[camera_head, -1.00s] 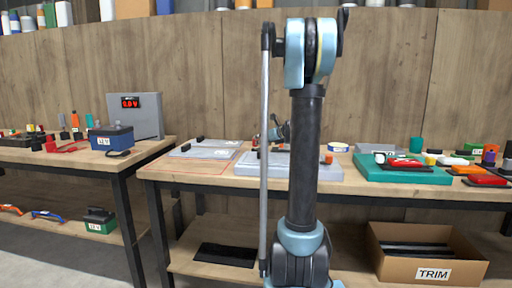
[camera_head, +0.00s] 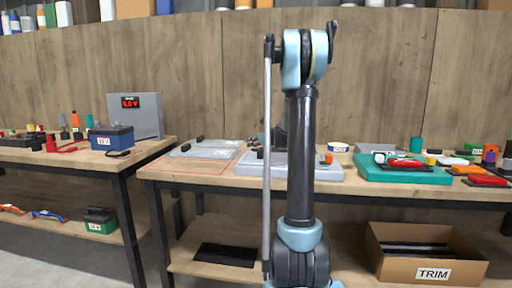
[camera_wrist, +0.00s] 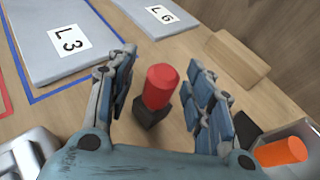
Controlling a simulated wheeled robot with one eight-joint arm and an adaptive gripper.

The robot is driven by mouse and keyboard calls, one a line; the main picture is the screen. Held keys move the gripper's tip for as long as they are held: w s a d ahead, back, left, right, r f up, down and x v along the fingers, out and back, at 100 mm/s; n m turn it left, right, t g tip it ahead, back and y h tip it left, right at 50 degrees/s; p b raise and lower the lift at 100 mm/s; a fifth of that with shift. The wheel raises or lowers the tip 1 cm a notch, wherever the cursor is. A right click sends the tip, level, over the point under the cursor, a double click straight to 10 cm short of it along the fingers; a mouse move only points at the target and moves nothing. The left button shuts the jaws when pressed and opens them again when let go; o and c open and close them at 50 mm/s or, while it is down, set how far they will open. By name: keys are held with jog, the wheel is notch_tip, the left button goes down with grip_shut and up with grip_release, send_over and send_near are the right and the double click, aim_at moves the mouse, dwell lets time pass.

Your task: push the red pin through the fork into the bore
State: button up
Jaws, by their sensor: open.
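The red pin (camera_wrist: 160,86) is a short red cylinder in the wrist view. It stands in a small black holder (camera_wrist: 152,113) on the wooden bench. My gripper (camera_wrist: 162,60) is open, with one finger on each side of the red pin. I see gaps between the pin and both fingers. In the head view my arm hides the red pin and most of the gripper. I cannot make out the fork or the bore in either view.
An orange cylinder (camera_wrist: 284,152) sits at the right of the wrist view. A plate marked L3 (camera_wrist: 50,35), a plate marked L6 (camera_wrist: 150,16) and a wooden block (camera_wrist: 237,57) lie beyond the gripper. A teal tray (camera_head: 400,174) stands right of my arm in the head view.

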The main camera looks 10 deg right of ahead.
grip_shut()
jog(key=shift+r, duration=0.15)
